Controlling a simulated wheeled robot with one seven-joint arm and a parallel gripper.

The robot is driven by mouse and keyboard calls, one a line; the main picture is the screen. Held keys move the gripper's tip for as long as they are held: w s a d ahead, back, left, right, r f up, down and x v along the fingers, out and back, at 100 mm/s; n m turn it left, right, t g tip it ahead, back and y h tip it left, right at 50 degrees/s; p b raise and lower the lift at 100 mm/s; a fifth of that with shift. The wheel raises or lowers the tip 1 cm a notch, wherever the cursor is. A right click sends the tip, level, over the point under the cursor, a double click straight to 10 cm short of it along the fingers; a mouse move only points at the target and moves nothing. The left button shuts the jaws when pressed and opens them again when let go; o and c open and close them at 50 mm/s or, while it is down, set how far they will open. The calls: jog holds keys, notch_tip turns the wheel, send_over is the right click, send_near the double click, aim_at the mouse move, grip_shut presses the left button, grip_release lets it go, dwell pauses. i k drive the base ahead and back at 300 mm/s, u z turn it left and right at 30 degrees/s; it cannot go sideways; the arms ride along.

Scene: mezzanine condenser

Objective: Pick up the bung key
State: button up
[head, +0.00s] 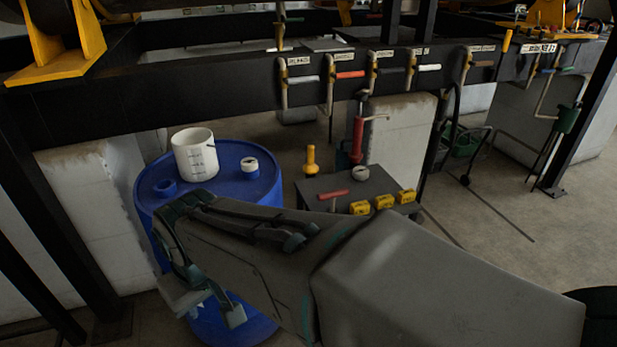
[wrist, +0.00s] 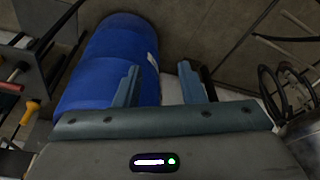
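A tool with a red bar handle and a thin pale shank (head: 333,194) lies on a low dark stand in the head view. It may be the bung key, but its shape is too small to be sure. My gripper (head: 205,308) hangs low in front of the blue drum (head: 262,190), left of the stand and well apart from the tool. In the wrist view my gripper (wrist: 159,68) has its two fingers spread with nothing between them. The drum's blue side (wrist: 105,60) shows behind the left finger. My forearm hides much of the drum and the front of the stand.
On the drum stand a white bucket (head: 195,155), a blue ring (head: 165,187) and a white-topped cup (head: 249,168). A dark beam (head: 200,85) with levers runs above.

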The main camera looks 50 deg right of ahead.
aim_at(332, 195)
jog(key=z, duration=0.8)
jog(key=i, duration=0.65)
jog(key=z, duration=0.75)
jog(key=i, duration=0.5)
